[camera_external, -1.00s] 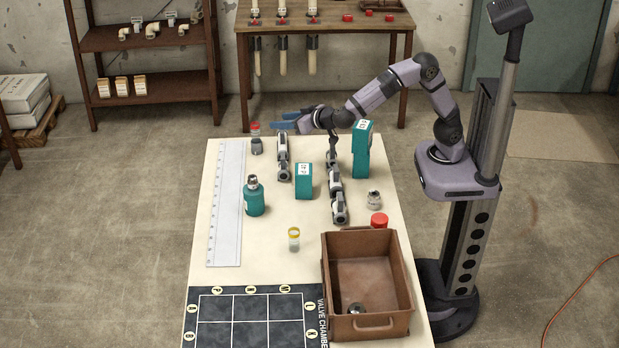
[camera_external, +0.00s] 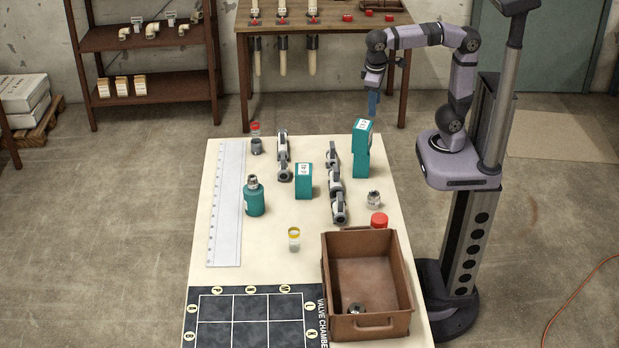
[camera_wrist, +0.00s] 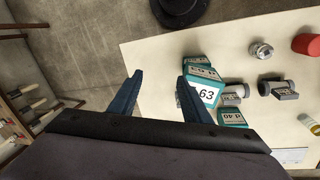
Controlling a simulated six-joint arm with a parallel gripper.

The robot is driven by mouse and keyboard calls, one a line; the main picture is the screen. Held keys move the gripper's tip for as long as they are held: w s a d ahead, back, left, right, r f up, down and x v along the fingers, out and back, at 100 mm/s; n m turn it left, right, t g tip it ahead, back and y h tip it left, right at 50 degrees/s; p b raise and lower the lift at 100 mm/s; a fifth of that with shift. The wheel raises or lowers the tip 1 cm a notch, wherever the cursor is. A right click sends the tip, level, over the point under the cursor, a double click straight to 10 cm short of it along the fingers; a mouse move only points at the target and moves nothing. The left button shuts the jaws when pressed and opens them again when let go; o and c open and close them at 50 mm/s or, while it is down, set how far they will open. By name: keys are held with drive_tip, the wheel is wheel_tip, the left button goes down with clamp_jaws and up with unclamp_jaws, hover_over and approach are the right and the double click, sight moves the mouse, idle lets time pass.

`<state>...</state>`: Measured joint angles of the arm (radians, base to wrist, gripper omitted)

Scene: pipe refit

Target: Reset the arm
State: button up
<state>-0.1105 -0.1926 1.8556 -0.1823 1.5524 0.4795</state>
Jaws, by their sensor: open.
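My gripper (camera_external: 373,103) hangs fingers-down past the table's far right corner, above the stacked teal boxes in the picture. In the wrist view my gripper (camera_wrist: 158,92) shows two blue fingers spread apart with nothing between them. The stacked teal boxes (camera_external: 361,150) stand at the far right of the table; the wrist view shows a teal box (camera_wrist: 206,92) marked 63 close to the right finger. My arm is raised and folded, clear of the table.
The table (camera_external: 275,235) bears two grey pipe assemblies (camera_external: 283,155) (camera_external: 335,185), a teal bottle (camera_external: 254,197), a smaller teal box (camera_external: 304,181), a ruler (camera_external: 228,205), a brown bin (camera_external: 370,270) and a gridded mat (camera_external: 233,320). A workbench (camera_external: 325,22) stands behind.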

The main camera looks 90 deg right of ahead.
drive_tip(key=s+a+r+y, duration=0.1)
drive_tip(key=s+a+y, duration=0.2)
drive_tip(key=a, duration=0.2)
drive_tip(key=s+d+f+n+p, duration=0.1)
drive_tip(key=f+n+p, duration=0.1)
drive_tip(key=f+p, duration=0.3)
drive_tip(key=d+f+n+p, duration=0.2)
drive_tip(key=f+p, duration=0.3)
drive_tip(key=f, duration=0.2)
drive_tip(key=shift+s+d+f+t+h, duration=0.25)
drive_tip(key=shift+s+f+t+h, duration=0.05)
drive_tip(key=shift+s+h, duration=0.1)
